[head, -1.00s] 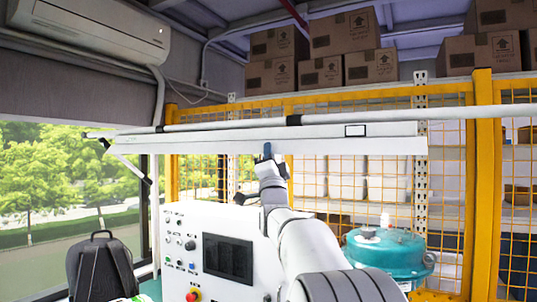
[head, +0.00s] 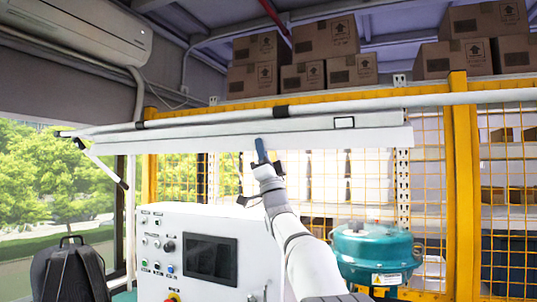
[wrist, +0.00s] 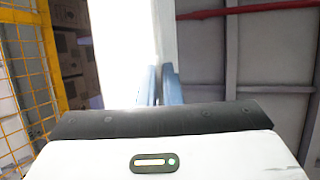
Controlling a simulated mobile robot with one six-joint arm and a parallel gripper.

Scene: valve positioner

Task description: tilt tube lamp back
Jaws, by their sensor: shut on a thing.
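The tube lamp (head: 340,138) is a long white bar with a flat face. It runs across the head view, close below a pale horizontal pipe with black bands. A small black-framed label sits on its right part. My gripper (head: 260,146) is at the lamp's lower edge, near the middle of its length, with blue fingers pointing up. In the wrist view the blue fingers (wrist: 160,84) are close together at the edge of the white lamp (wrist: 125,50). They are shut on that edge, though the contact itself is partly hidden.
A white control cabinet (head: 200,255) stands below the lamp, left of my arm. A teal round vessel (head: 375,252) is at the right. A yellow mesh fence (head: 461,180) stands behind, with cardboard boxes (head: 325,38) above. A backpack (head: 70,272) is at lower left.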

